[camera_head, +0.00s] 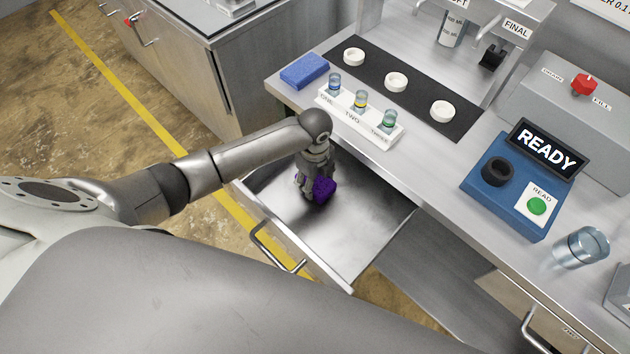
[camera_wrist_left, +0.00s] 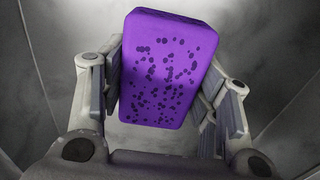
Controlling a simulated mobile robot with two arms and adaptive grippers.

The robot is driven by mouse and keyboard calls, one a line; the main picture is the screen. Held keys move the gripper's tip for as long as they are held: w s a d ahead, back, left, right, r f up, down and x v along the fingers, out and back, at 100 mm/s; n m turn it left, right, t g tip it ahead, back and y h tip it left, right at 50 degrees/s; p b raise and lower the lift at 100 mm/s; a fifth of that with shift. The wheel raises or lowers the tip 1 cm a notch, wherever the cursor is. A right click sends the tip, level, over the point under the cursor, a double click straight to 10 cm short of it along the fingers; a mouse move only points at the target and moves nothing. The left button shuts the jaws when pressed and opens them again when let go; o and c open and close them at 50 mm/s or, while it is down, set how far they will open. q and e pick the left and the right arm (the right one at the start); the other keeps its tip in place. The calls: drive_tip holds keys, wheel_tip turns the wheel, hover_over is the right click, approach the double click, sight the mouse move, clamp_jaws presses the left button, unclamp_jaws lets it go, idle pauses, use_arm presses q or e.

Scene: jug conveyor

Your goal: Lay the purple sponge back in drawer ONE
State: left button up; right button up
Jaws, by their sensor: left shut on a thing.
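The purple sponge (camera_head: 322,188) is in my left gripper (camera_head: 312,190), inside or just above the open drawer (camera_head: 346,238). In the left wrist view the sponge (camera_wrist_left: 165,70) shows its dark-spotted face. The fingers of my left gripper (camera_wrist_left: 165,95) close on its two sides. The metal drawer floor (camera_wrist_left: 270,50) lies beyond it; I cannot tell whether the sponge touches that floor. The drawer's label is not visible. My right gripper is not in view.
A blue sponge (camera_head: 304,71) lies on the counter by a white rack (camera_head: 362,118) of small vials labelled ONE, TWO, THREE. A blue READY device (camera_head: 512,190) and a glass (camera_head: 580,247) stand to the right. The drawer's right part is empty.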

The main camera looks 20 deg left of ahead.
use_arm(q)
drive_tip(key=shift+f, duration=0.7)
drive_tip(key=o, duration=0.8)
drive_tip(key=shift+o, duration=0.2)
wheel_tip(320, 180, up, 12)
drive_tip(key=shift+r+b, duration=0.1)
drive_tip(key=shift+b, duration=0.2)
